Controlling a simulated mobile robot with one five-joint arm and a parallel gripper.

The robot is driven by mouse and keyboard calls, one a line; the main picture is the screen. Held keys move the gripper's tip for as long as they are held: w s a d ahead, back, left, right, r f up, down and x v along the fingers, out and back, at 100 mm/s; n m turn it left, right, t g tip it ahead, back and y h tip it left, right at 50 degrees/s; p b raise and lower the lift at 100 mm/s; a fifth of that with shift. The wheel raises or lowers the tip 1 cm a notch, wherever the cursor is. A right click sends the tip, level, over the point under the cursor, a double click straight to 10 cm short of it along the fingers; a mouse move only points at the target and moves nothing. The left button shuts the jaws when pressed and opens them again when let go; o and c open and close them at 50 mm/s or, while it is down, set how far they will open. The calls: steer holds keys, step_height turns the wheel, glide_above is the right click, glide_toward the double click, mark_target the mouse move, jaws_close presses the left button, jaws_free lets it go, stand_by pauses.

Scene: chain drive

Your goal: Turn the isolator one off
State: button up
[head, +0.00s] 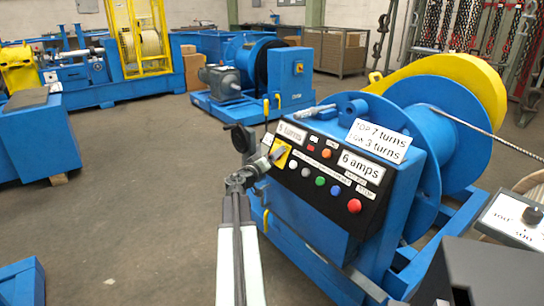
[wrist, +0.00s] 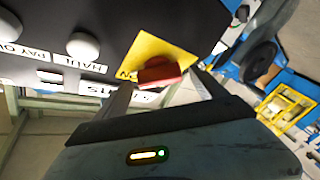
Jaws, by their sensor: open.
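The isolator is a switch on a yellow square plate (head: 283,161) at the left end of the black control panel (head: 330,180). In the wrist view the yellow plate (wrist: 150,48) carries a red handle (wrist: 160,73). My gripper (head: 266,163) is at the isolator in the head view and covers part of it. In the wrist view my two fingers are open, one on each side of the red handle, with their tips close to the panel. I cannot tell whether either finger touches the handle. The label by the plate is partly hidden.
White, green, blue and red buttons (head: 354,206) line the panel near the isolator. The panel sits on a blue winch (head: 385,145) with a large drum. Another dial box (head: 515,215) stands at right.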

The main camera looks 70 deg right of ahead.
steer(key=shift+d, duration=0.55)
steer(key=c, duration=1.4)
steer(key=shift+o, duration=0.2)
steer(key=shift+a, duration=0.1)
